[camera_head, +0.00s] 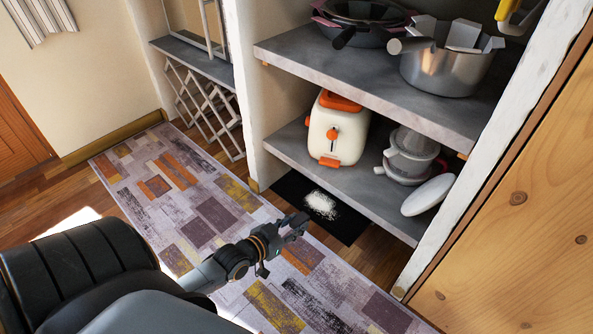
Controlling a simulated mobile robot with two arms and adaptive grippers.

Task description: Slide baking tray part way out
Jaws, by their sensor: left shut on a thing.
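The baking tray (347,228) is a flat black sheet low under the bottom shelf, just above the floor. A patch of white powder (321,205) lies on it. Its front part shows beyond the shelf edge; its back is hidden beneath the shelf. My left gripper (297,223) reaches in from the lower left and is shut at the tray's near edge, on the tray. The exact contact of the fingers is too small to see. My right gripper is not in view.
The lower shelf (290,145) above the tray holds a cream and orange toaster (338,128) and stacked grey cookware (411,152). The upper shelf (300,47) holds pans and a steel pot (446,70). A patchwork rug (215,215) covers the floor in front; a wooden panel (520,230) stands at right.

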